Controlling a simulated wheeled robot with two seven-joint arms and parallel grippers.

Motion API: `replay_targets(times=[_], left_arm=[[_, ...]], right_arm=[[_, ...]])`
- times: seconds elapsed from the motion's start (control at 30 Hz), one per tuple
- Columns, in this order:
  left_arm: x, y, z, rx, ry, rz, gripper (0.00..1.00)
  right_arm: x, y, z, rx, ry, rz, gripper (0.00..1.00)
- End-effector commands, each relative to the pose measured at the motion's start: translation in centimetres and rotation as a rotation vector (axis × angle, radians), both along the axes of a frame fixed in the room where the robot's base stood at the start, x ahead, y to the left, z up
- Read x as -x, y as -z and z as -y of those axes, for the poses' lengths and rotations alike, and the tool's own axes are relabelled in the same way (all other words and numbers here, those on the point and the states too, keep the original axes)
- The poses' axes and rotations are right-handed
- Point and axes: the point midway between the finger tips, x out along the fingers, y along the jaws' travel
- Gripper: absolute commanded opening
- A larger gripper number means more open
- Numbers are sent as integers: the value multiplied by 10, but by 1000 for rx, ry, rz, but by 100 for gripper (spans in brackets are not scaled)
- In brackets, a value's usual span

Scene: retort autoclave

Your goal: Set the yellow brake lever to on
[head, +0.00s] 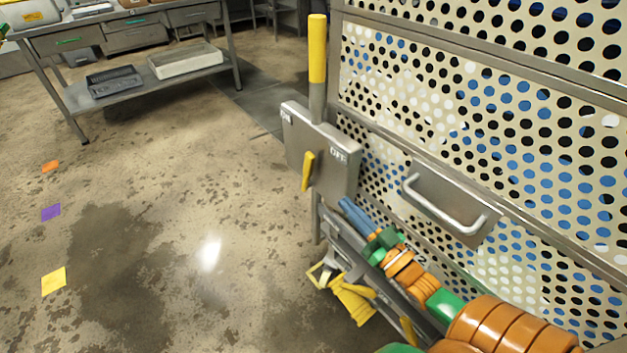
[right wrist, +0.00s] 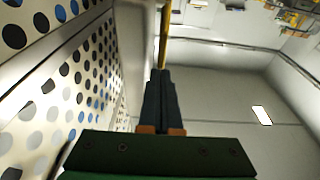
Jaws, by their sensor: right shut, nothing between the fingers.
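The brake lever (head: 317,50) is a grey post with a yellow grip, standing nearly upright at the corner of the perforated cage. A grey plate (head: 335,163) below it reads ON at left and OFF at right. A short yellow pointer (head: 307,172) on the plate stands near vertical between the two words; I cannot tell which it marks. My right gripper (head: 346,205) has its blue fingers shut and empty, just below the plate's lower right. In the right wrist view the closed fingers (right wrist: 162,75) point toward a yellow bar (right wrist: 164,38). My left gripper is not seen.
The perforated cage wall (head: 500,110) with a grey-white handle (head: 445,205) fills the right side, close to my right arm. Yellow metal parts (head: 352,300) sit low under the arm. A steel table (head: 140,25) stands at back left. The floor at left is open, with coloured squares.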

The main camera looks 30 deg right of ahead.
Motion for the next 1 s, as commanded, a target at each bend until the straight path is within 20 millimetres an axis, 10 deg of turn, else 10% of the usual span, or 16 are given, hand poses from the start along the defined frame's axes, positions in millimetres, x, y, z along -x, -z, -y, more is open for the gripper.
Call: replay_targets(times=[0.43, 1.0], left_arm=[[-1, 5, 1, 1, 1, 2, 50], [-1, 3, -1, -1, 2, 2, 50]], right_arm=[[-86, -18, -7, 0, 0, 0, 0], [-97, -21, -8, 1, 0, -9, 0]])
